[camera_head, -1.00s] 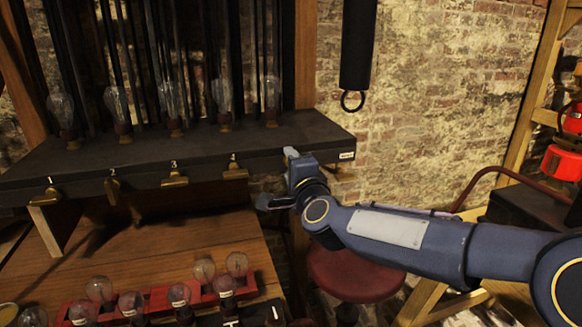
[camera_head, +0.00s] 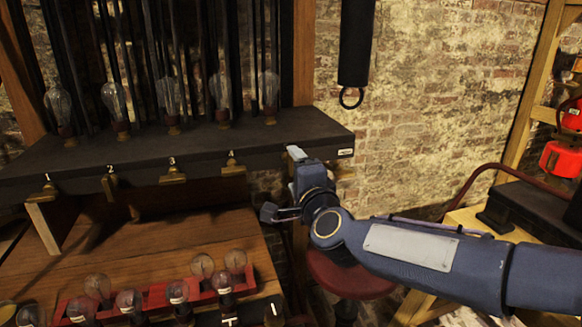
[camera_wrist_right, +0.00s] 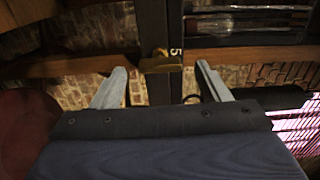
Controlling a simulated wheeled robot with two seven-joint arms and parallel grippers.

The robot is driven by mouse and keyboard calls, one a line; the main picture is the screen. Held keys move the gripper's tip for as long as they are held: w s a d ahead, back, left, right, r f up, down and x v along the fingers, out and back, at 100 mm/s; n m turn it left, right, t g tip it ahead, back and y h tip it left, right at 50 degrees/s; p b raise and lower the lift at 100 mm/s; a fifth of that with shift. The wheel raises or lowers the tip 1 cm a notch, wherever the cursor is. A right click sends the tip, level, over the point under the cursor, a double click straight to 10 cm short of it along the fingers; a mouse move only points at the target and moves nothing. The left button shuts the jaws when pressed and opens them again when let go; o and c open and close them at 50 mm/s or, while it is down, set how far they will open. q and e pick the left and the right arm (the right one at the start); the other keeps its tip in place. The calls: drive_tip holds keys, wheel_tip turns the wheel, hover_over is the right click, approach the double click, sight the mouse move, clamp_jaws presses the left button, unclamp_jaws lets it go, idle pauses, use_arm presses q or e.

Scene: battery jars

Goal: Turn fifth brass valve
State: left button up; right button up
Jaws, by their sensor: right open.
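The fifth brass valve (camera_wrist_right: 160,63) shows in the right wrist view, beside the number 5 on a dark edge. It lies between the two pale fingers of my right gripper (camera_wrist_right: 162,82), which is open, with a gap on each side. In the head view my right gripper (camera_head: 284,184) is at the right end of the dark shelf's front edge and hides the fifth valve. The first valve (camera_head: 43,191), second valve (camera_head: 111,187), third valve (camera_head: 173,176) and fourth valve (camera_head: 233,169) line that edge to its left. My left gripper is not in view.
The dark shelf (camera_head: 130,158) carries several glass bulbs at the back. Below is a wooden bench (camera_head: 150,250) with a red rack (camera_head: 255,283) of bulbs. A red stool (camera_head: 345,275) stands beneath my right arm. A black cylinder (camera_head: 355,45) hangs at the wall.

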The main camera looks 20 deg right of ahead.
drive_tip(key=shift+s, duration=1.7)
drive_tip(key=s+d+f+n+g+y+p, duration=0.1)
drive_tip(key=s+f+n+g+p, duration=0.2)
drive_tip(key=s, duration=0.6)
drive_tip(key=s+d+f+n+g+y+p, duration=0.1)
drive_tip(key=s+f+n+g+p, duration=0.2)
drive_tip(key=s+n, duration=0.4)
drive_tip(key=s+d+f+n+g+y+p, duration=0.1)
drive_tip(key=s+f+n+g+p, duration=0.2)
drive_tip(key=s, duration=0.9)
wheel_tip(320, 180, down, 2)
drive_tip(key=n+g, duration=0.2)
drive_tip(key=g, duration=0.1)
drive_tip(key=shift+s+d+f+n, duration=0.15)
drive_tip(key=shift+d+f+n, duration=0.1)
drive_tip(key=shift+d+n, duration=0.15)
